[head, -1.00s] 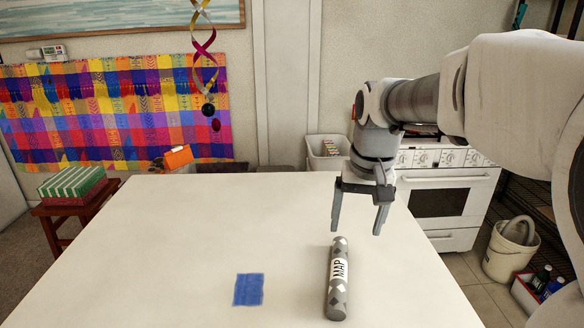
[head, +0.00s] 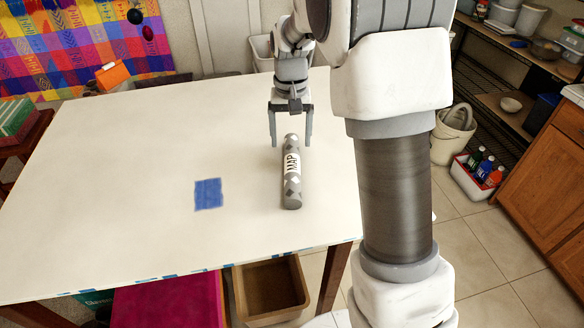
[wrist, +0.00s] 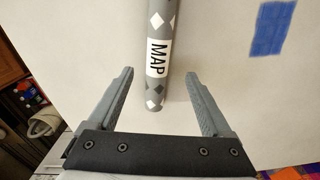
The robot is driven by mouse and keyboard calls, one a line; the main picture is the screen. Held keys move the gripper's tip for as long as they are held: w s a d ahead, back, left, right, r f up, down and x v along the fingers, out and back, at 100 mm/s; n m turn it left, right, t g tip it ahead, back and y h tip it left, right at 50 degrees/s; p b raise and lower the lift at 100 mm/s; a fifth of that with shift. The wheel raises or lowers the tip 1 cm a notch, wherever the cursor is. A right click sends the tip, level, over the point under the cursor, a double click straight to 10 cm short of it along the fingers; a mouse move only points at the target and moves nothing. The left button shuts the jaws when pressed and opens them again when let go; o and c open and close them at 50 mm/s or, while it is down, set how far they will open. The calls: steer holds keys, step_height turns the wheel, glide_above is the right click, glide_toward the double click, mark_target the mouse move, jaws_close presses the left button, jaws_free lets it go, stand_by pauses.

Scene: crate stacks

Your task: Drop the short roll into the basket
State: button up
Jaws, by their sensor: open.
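The roll (head: 292,172) is a grey tube with a diamond pattern and a white MAP label, lying on the white table near its right side. It also shows in the wrist view (wrist: 158,55). My gripper (head: 290,146) is open and empty at the roll's far end. In the wrist view its fingers (wrist: 158,74) appear on either side of that end, with gaps; I cannot tell how far above the table they are. A brown open bin (head: 304,285), perhaps the basket, stands below the table's near edge and looks empty.
A blue patch (head: 208,194) lies on the table (head: 120,200) left of the roll. A magenta surface (head: 165,305) is below the near edge. A white bin (head: 262,52) stands behind the table. A bucket (head: 452,135) and a bottle crate (head: 478,178) are at right.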

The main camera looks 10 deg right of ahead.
mark_target(292, 163)
steer(key=f, duration=0.9)
steer(key=shift+d+f, duration=0.2)
steer(key=shift+w, duration=0.1)
jaws_close()
